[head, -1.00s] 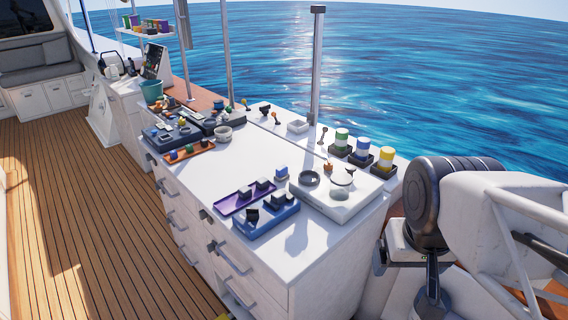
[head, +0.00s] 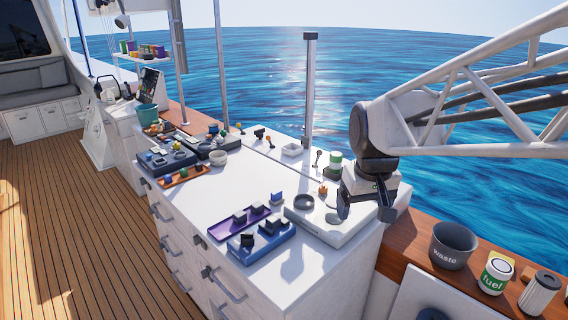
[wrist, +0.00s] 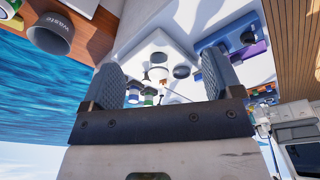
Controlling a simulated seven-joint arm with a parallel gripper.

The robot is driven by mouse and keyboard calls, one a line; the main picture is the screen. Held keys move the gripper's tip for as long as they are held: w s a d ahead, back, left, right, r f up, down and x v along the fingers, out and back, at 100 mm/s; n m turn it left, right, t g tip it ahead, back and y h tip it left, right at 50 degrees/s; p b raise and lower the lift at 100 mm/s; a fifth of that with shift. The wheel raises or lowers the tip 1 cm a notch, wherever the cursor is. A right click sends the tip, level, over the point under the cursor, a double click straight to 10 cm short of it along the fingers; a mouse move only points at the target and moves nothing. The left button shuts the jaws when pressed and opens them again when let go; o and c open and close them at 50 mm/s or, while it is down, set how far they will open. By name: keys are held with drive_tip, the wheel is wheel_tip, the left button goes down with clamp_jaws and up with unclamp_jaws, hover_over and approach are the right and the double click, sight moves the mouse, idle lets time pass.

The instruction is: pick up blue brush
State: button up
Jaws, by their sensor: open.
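No item is clearly recognisable as a blue brush. A small blue item with some orange (head: 276,198) stands on the white counter between the purple tray and the white board; it is too small to tell whether it is the brush. My gripper (head: 365,209) hangs above the right end of the white board (head: 318,225), open and empty, to the right of the small blue item and apart from it. In the wrist view my gripper's fingers (wrist: 161,72) are spread wide, with the white board (wrist: 135,50) beyond them.
A blue tray (head: 248,255) and a purple tray (head: 217,233) hold dark blocks. A dark ring (head: 304,202) sits on the board. A green-and-white can (head: 335,160) stands behind. A waste bin (head: 453,245) and fuel can (head: 495,275) stand right. The counter's middle is clear.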

drive_tip(key=w+a+n, duration=0.1)
drive_tip(key=w+a, duration=0.2)
drive_tip(key=w, duration=0.8)
drive_tip(key=n+g, duration=0.2)
drive_tip(key=n, duration=0.3)
hover_over(277, 191)
drive_tip(key=f, duration=1.8)
drive_tip(key=shift+s+f, duration=0.2)
drive_tip(key=shift+f, duration=0.1)
drive_tip(key=shift+w+a+f+n, duration=0.2)
drive_tip(key=shift+f+n, duration=0.05)
drive_tip(key=shift+n, duration=0.05)
drive_tip(key=shift+f, duration=1.3)
drive_tip(key=shift+d+f, duration=0.1)
drive_tip(key=shift+f, duration=2.5)
